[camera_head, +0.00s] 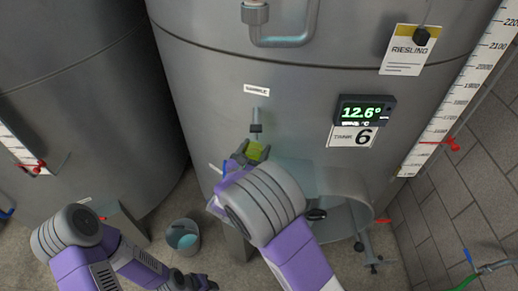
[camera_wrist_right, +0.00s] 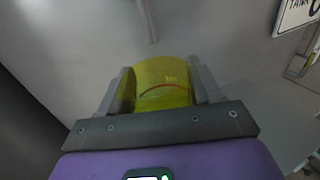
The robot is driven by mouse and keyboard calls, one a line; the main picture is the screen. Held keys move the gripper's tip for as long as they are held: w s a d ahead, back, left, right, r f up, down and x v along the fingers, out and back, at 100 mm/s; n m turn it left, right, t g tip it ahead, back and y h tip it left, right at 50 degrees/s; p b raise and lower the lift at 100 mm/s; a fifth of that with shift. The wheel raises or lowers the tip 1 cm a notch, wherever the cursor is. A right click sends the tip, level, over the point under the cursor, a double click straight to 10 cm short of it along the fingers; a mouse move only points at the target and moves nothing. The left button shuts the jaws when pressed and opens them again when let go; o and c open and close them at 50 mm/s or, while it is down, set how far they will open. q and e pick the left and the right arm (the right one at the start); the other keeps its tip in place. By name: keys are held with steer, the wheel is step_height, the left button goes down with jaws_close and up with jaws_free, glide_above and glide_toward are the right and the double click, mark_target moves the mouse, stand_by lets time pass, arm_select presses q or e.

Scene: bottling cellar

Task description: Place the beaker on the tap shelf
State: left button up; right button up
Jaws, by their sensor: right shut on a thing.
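The beaker (camera_head: 254,151) is small and yellow-green. It sits between the fingers of my right gripper (camera_head: 248,156), which is shut on it, just below the sample tap (camera_head: 256,125) on the grey tank. In the right wrist view the beaker (camera_wrist_right: 163,82) fills the space between the two fingers (camera_wrist_right: 163,92) and shows a red curved mark. I cannot clearly make out the tap shelf; my right arm covers much of the area below the tap. My left gripper (camera_head: 203,283) is low at the bottom edge, and its fingers are too small to read.
A grey bucket (camera_head: 183,237) stands on the floor left of my right arm. The round tank hatch (camera_head: 345,200) is just right of that arm. A thermometer display (camera_head: 363,111) and a Riesling card (camera_head: 408,50) are on the tank. A second tank (camera_head: 90,80) stands left.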

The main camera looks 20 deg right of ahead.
mark_target(259, 151)
steer(key=shift+x, duration=0.8)
steer(key=f, duration=0.2)
steer(key=w+f, duration=0.1)
steer(key=shift+d+f, duration=0.15)
steer(key=shift+d, duration=0.25)
steer(key=shift+f, duration=0.1)
steer(key=shift+f, duration=0.2)
steer(key=o, duration=1)
steer(key=shift+o, duration=0.2)
steer(key=shift+r, duration=0.15)
